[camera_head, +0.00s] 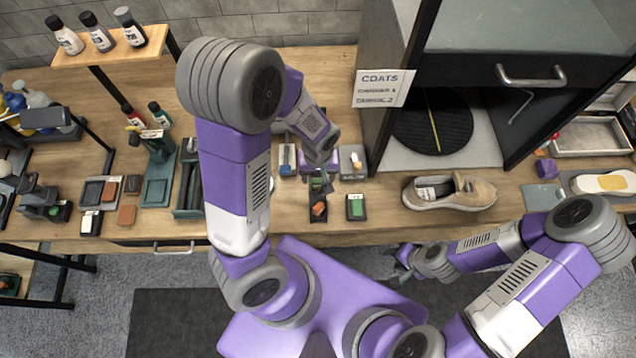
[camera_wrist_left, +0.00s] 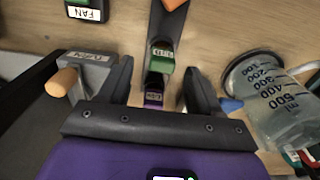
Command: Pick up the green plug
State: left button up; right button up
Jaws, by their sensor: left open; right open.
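The green plug (camera_wrist_left: 160,58) sits in a dark strip in the left wrist view, with a small label beside it. It shows small in the head view (camera_head: 316,184). A purple plug (camera_wrist_left: 153,98) sits in the same row, nearer the palm. My left gripper (camera_wrist_left: 160,80) is open and empty above the strip. Its fingers stand apart on either side of the row, with the green plug near the fingertips. My right gripper (camera_head: 398,262) is open and empty, in front of the table's front edge.
An orange plug (camera_head: 318,206) shares the strip's front end. A FAN-labelled box (camera_wrist_left: 84,12) with a green top is nearby. A beige sneaker (camera_head: 450,193) lies right.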

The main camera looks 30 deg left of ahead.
aim_at(317, 180)
pick_arm(q)
notch_tip(317, 180, down, 4)
jog(key=shift+s+a+f+b, duration=0.1)
jog(key=shift+b, duration=0.3)
